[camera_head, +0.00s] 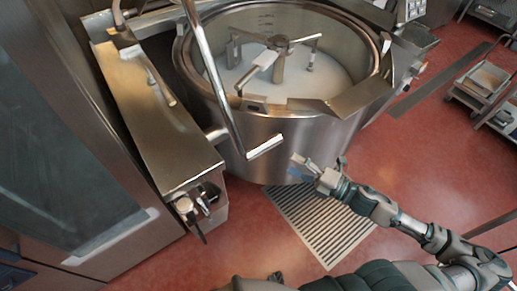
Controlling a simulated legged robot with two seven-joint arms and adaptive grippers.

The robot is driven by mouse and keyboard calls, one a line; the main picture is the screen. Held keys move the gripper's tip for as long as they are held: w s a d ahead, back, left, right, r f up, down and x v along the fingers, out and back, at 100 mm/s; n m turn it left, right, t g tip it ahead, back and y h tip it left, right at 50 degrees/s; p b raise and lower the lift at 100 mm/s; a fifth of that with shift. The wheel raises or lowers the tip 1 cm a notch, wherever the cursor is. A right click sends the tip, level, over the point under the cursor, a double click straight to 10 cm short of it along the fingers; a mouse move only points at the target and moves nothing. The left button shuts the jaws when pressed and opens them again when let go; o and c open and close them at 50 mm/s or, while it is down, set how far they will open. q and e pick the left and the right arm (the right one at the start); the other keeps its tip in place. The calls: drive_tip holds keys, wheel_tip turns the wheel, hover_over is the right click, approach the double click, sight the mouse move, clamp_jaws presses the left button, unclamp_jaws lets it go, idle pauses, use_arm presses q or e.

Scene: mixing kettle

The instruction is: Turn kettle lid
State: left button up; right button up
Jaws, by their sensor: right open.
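The mixing kettle (270,148) is a large round steel vessel in the upper middle of the head view. Its top is open, and a mixer with several paddles (275,55) stands in pale contents. I cannot clearly make out a lid. A long metal bar (213,75) comes down from the top edge across the kettle's left side and ends in a short angled handle (265,147) in front of the wall. My right gripper (319,166) is open and empty, low in front of the kettle, right of and below that handle. My left gripper is out of view.
A steel console (155,110) with a valve (195,203) at its lower end stands left of the kettle. A floor grate (325,225) lies below my right gripper. A metal rack (485,85) stands at the right. Red floor (430,150) is clear between.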

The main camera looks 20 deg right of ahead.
sight(267, 150)
drive_tip(key=p+x, duration=0.1)
drive_tip(key=x, duration=0.8)
drive_tip(key=shift+s+a+r+p, duration=0.1)
drive_tip(key=shift+a+r+p, duration=0.05)
drive_tip(key=shift+a+p, duration=0.15)
drive_tip(key=shift+w, duration=0.35)
drive_tip(key=shift+w+f+p, duration=0.25)
drive_tip(key=shift+w+p, duration=0.1)
drive_tip(key=shift+w, duration=0.5)
drive_tip(key=shift+a, duration=0.85)
drive_tip(key=shift+c, duration=0.5)
drive_tip(key=shift+a, duration=0.15)
drive_tip(key=c, duration=0.8)
clamp_jaws()
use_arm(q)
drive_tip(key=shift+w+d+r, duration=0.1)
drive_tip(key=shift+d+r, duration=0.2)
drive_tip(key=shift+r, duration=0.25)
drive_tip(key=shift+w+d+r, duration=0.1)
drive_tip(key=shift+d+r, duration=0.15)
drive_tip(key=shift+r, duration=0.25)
use_arm(e)
drive_tip(key=shift+w, duration=0.15)
